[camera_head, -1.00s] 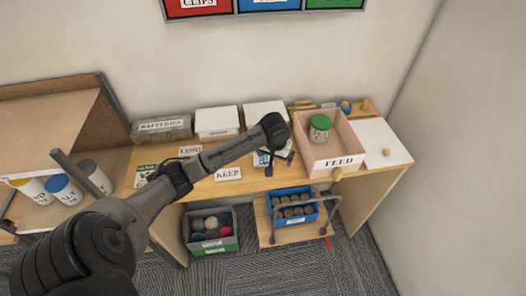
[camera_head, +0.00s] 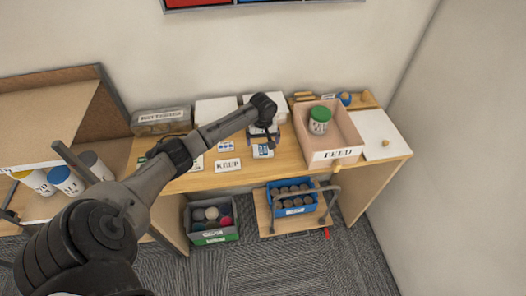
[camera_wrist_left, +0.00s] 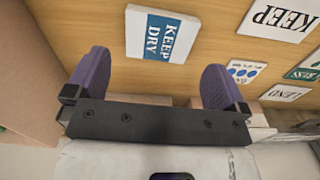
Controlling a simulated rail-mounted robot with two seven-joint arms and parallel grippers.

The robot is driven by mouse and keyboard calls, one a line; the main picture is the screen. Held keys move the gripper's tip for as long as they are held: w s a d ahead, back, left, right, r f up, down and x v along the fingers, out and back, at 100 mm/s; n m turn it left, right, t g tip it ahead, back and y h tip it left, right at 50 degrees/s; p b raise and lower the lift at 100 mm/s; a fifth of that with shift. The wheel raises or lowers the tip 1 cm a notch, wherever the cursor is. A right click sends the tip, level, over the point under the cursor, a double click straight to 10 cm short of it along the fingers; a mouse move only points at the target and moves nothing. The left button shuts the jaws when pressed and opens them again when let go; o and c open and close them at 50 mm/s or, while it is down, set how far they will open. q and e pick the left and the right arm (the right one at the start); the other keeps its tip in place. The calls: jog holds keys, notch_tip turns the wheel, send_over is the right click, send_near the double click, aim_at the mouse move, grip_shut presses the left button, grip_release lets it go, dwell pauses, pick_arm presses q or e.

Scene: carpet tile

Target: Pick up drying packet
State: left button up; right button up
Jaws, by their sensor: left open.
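The drying packet, a small white and blue packet printed "KEEP DRY" (camera_wrist_left: 161,36), lies flat on the wooden desk in the left wrist view. In the head view it shows as a small white and blue packet (camera_head: 263,151), just below my left gripper (camera_head: 268,134). In the wrist view my left gripper (camera_wrist_left: 156,68) has its two purple fingers wide apart with nothing between them. The packet lies beyond the fingertips, between their lines, apart from both. My right gripper is in neither view.
A pink tray marked "FEED" (camera_head: 335,155), holding a green-lidded jar (camera_head: 319,120), stands right of the gripper. White boxes (camera_head: 217,111) line the wall behind. A "KEEP" card (camera_head: 228,166) lies left of the packet. Bins stand below the desk.

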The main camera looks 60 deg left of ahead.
aim_at(263, 149)
pick_arm(q)
jog(key=shift+f+b, duration=0.4)
jog(key=shift+f, duration=2.25)
jog(key=shift+c, duration=0.2)
jog(key=c, duration=0.7)
jog(key=shift+r, duration=0.15)
